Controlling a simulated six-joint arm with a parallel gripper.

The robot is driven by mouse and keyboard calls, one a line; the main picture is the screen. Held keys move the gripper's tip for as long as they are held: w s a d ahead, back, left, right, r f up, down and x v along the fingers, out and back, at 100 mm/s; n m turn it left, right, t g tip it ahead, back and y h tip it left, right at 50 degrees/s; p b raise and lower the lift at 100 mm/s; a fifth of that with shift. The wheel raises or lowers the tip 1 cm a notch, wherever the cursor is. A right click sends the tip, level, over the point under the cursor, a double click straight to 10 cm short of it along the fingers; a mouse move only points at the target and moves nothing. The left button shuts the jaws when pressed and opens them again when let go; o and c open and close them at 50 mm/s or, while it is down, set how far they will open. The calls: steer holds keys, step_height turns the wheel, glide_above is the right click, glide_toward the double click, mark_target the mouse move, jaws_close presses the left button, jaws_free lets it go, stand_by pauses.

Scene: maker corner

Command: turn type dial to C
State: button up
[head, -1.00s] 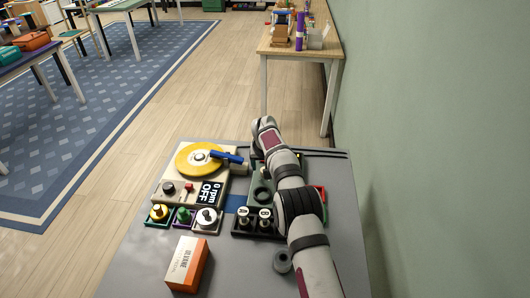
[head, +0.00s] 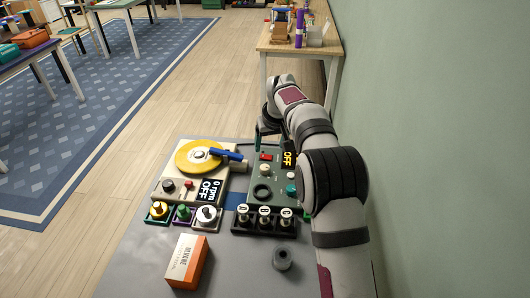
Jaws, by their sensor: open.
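A green control panel (head: 259,172) stands on the grey table, left of my arm. It has a red switch (head: 266,157), a dark round knob (head: 262,191), a teal button (head: 291,189) and a display reading OFF (head: 288,159). I cannot tell which part is the type dial, or where it points. Three pegs marked A (head: 243,210), B (head: 264,211) and C (head: 286,212) stand in a black tray in front of the panel. My gripper (head: 262,134) hangs at the panel's far edge, open, partly hidden by my arm. Nothing shows in it.
Left of the panel is a beige turntable unit with a yellow disc (head: 190,153), a blue arm (head: 228,154) and its own OFF display (head: 211,190). Small trays with knobs (head: 159,210), an orange-white box (head: 186,262) and a grey ring (head: 282,259) are nearer. The wall is right.

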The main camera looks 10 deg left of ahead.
steer(key=n, duration=0.1)
glide_toward(265, 167)
steer(key=shift+n+y, duration=0.3)
steer(key=shift+n, duration=0.1)
steer(key=x, duration=0.8)
steer(key=shift+d+f, duration=0.15)
steer(key=shift+f, duration=0.15)
jaws_close()
